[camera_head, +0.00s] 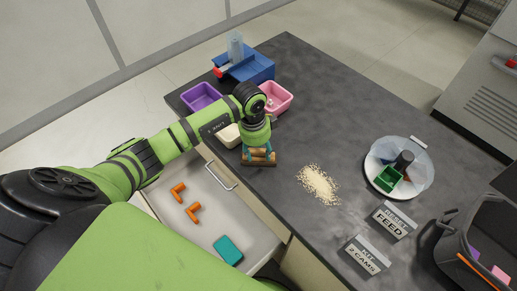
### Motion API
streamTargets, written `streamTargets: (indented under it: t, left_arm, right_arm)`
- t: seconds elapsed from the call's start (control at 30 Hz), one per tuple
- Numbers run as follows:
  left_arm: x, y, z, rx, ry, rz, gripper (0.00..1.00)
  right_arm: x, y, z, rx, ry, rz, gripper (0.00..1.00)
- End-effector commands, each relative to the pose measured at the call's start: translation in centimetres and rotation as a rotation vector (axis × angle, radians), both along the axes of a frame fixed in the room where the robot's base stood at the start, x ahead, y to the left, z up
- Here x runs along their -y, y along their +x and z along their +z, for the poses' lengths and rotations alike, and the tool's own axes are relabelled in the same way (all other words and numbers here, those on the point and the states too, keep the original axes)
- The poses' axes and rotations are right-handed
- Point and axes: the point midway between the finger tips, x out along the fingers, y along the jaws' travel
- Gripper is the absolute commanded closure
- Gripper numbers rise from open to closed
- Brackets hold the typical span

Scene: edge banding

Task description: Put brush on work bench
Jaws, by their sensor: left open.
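The brush (259,161), with a brown wooden body, sits at the near left edge of the dark grey work bench (300,110), just above the open drawer. My left gripper (257,150) points down right over the brush, its teal fingers close to it. The gripper is open; whether the fingers touch the brush is hidden by the wrist. My right gripper is out of the picture.
A pile of pale shavings (319,184) lies right of the brush. The open drawer (160,205) holds orange pieces and a teal block (228,249).

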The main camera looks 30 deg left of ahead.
Motion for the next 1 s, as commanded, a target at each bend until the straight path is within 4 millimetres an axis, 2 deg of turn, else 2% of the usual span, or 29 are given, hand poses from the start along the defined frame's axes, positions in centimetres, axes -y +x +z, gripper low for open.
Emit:
streamTargets:
  t: [0.17,0.4,0.6,0.8,1.0]
  left_arm:
    - [-0.2,0.1,2.0,0.005,-0.002,0.000,0.50]
    - [-0.6,-0.1,7.1,0.008,0.000,0.000,0.50]
    - [-0.9,-0.4,10.6,0.004,0.000,0.001,0.50]
    - [-1.0,-0.5,12.1,0.001,0.000,0.000,0.50]
    - [-1.0,-0.6,12.2,0.000,0.000,0.001,0.50]
  right_arm:
    - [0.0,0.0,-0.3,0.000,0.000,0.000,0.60]
    - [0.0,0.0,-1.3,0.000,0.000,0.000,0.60]
    - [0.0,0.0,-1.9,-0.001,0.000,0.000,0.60]
    - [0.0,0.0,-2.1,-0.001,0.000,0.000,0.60]
    - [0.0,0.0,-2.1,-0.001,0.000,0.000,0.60]
